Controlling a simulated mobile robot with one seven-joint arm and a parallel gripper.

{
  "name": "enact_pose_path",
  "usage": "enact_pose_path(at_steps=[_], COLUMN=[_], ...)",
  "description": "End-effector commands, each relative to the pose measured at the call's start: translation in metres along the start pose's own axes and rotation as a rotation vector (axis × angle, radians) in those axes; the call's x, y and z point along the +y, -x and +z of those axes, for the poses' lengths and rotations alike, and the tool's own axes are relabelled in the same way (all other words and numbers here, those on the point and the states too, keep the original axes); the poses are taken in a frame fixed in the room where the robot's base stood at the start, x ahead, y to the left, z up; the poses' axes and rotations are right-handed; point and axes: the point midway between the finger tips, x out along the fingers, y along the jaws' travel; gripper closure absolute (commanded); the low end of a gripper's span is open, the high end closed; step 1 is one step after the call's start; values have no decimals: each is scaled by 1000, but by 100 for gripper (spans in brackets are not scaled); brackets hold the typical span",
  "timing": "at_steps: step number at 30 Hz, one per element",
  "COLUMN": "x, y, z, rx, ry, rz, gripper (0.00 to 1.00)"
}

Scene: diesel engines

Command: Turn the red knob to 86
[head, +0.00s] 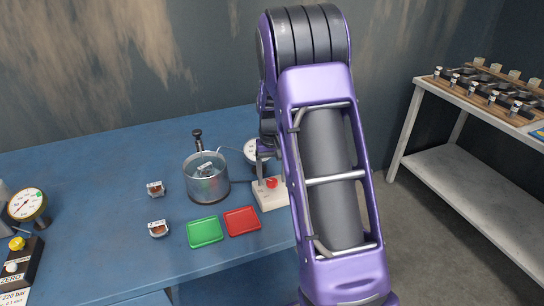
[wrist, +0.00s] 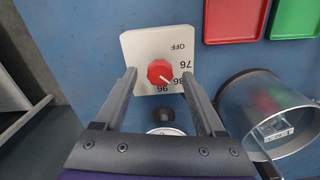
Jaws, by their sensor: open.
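The red knob (wrist: 160,72) sits on a white dial plate (wrist: 137,45) marked OFF, 76, 86 and 96. A pale mark on the knob points to the lower right in the wrist view, roughly toward 86; the exact setting is too small to read. My gripper (wrist: 159,76) is open, with one finger on each side of the knob and gaps visible between. In the head view, the red knob (head: 271,183) and its plate (head: 268,199) are on the blue table, partly behind my arm. My gripper (head: 265,155) is above it, largely hidden.
A metal pot (head: 206,182) stands left of the dial, with a round gauge (head: 257,150) behind. Green (head: 205,232) and red (head: 242,221) trays lie in front. Two small labelled parts lie further left. A shelf (head: 450,180) with parts stands at right.

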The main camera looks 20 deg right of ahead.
Motion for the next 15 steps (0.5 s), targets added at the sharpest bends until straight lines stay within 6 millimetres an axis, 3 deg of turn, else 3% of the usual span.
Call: enact_pose_path(at_steps=[15], x=[0], y=[118], z=[-1], rx=[5], ry=[0], rz=[0], gripper=[28])
